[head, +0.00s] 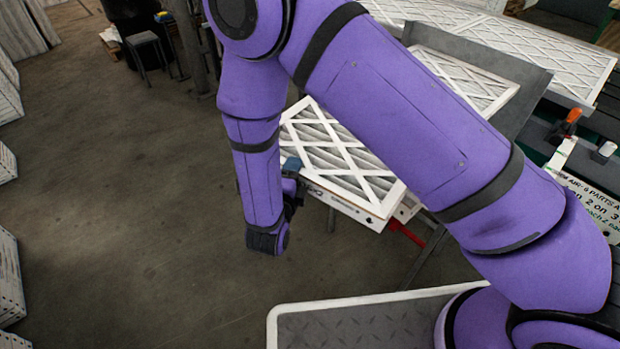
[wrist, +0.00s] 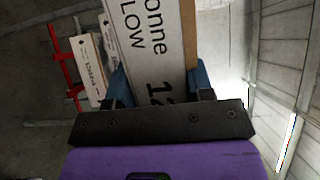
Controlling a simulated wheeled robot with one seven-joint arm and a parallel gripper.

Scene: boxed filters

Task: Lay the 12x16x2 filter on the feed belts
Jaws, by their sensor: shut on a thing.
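My gripper (head: 292,178) is shut on the near left edge of a white-framed filter (head: 345,165) with a lattice face, below my purple arm. In the wrist view my blue fingertips (wrist: 160,85) pinch its printed side (wrist: 150,40), where "12" and "LOW" can be read. The full size label is not readable. Another filter (head: 408,208) shows just under it at the right; I cannot tell whether they touch. Dark slatted surfaces (head: 610,97) at the right edge may be the feed belts. My arm hides part of the held filter.
A grey-sided tray (head: 535,85) holds a filter (head: 480,85). More filters (head: 540,45) lie behind it. A red bracket (head: 405,234) and stand legs are beside the held filter. An orange-handled tool (head: 571,118) is at the right. The floor (head: 130,200) at left is clear.

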